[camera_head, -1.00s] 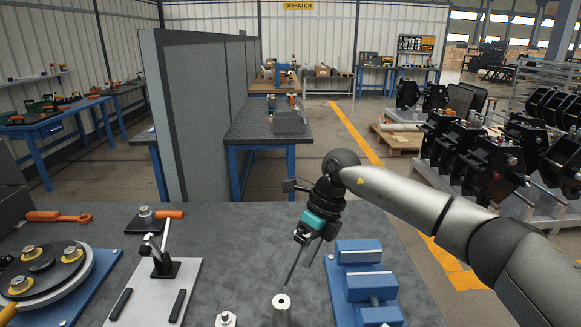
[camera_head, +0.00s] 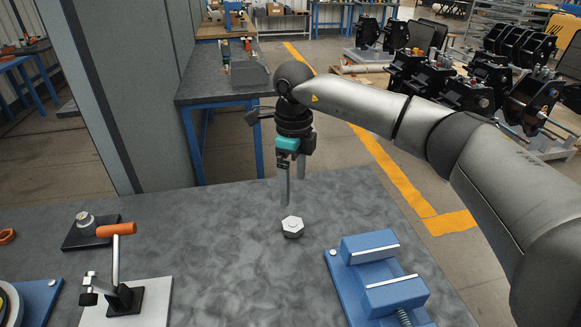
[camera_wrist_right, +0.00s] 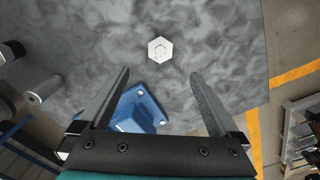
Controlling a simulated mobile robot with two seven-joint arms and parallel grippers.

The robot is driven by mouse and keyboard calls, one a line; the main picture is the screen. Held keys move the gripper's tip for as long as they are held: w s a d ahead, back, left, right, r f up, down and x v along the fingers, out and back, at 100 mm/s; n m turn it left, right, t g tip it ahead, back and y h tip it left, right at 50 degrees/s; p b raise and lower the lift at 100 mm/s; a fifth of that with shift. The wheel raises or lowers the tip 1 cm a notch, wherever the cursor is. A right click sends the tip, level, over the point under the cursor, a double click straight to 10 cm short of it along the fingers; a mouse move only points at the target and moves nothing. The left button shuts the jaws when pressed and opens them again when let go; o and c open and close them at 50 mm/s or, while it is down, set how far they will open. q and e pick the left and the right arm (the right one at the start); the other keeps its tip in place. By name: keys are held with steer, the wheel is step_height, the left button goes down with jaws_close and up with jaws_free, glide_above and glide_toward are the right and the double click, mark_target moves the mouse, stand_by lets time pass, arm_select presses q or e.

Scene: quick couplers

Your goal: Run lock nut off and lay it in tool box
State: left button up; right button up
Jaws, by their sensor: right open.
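A pale hexagonal lock nut (camera_head: 292,227) sits on the grey table, left of a blue vise. It also shows in the right wrist view (camera_wrist_right: 160,49), just beyond my fingertips and between their lines. My right gripper (camera_head: 293,190) is open and empty, fingers pointing down above and slightly behind the nut. Its two spread fingers also show in the right wrist view (camera_wrist_right: 160,75). They are apart from the nut. I cannot make out a tool box, and my left gripper is out of view.
The blue vise (camera_head: 382,262) stands right of the nut. A lever clamp with an orange handle (camera_head: 117,229) and a dark block with a metal fitting (camera_head: 86,219) are at left. The table between is clear. A grey cylinder (camera_wrist_right: 48,84) shows in the wrist view.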

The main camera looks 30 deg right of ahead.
mark_target(292, 223)
step_height(292, 223, down, 12)
steer(key=shift+w+f+b, duration=0.1)
steer(key=shift+b, duration=0.55)
steer(key=shift+c, duration=0.2)
